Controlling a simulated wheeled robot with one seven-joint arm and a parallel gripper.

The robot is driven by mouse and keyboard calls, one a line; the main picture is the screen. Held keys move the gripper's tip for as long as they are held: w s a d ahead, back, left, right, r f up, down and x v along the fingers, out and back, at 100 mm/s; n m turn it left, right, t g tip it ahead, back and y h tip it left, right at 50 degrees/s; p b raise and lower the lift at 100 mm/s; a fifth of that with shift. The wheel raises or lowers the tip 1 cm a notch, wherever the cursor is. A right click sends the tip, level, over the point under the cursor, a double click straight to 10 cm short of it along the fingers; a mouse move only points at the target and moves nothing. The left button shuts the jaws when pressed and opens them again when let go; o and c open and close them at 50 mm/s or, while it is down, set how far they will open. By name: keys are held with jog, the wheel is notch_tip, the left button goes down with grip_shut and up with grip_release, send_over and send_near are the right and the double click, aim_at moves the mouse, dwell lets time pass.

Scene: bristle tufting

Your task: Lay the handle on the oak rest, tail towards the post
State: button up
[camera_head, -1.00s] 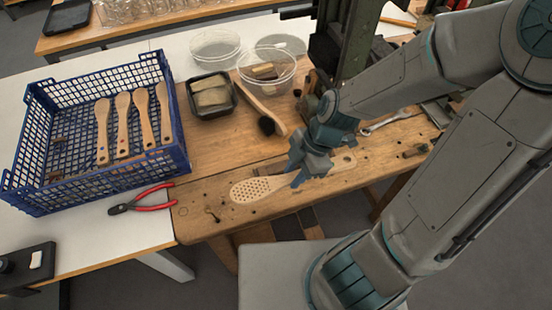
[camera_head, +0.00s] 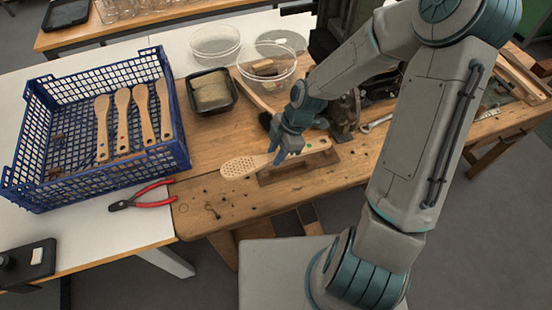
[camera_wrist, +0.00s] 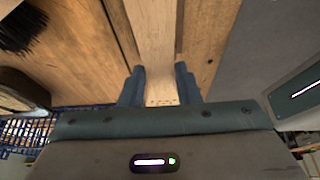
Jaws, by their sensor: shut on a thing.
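My gripper (camera_head: 284,156) is shut on the pale wooden handle (camera_head: 246,166) around its middle. The handle's perforated head points left and its tail, with a green dot, points right towards the machine. The oak rest (camera_head: 267,180) shows on the bench below and in front of the handle, partly hidden by it. I cannot tell whether handle and rest touch. In the wrist view my gripper's fingers (camera_wrist: 159,84) stand either side of the handle (camera_wrist: 158,35). The dark post (camera_head: 328,38) rises behind my arm, partly hidden by it.
A blue crate (camera_head: 95,172) with several handles stands left. A black tray (camera_head: 212,106), clear bowls (camera_head: 266,66) and a dark brush lie behind. Red pliers (camera_head: 150,195) lie at front left. A wrench (camera_head: 376,123) lies right. The bench's front left corner is mostly clear.

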jog(key=shift+w+f, duration=0.1)
jog(key=shift+f, duration=2)
jog(key=shift+f, duration=0.1)
jog(key=o, duration=1)
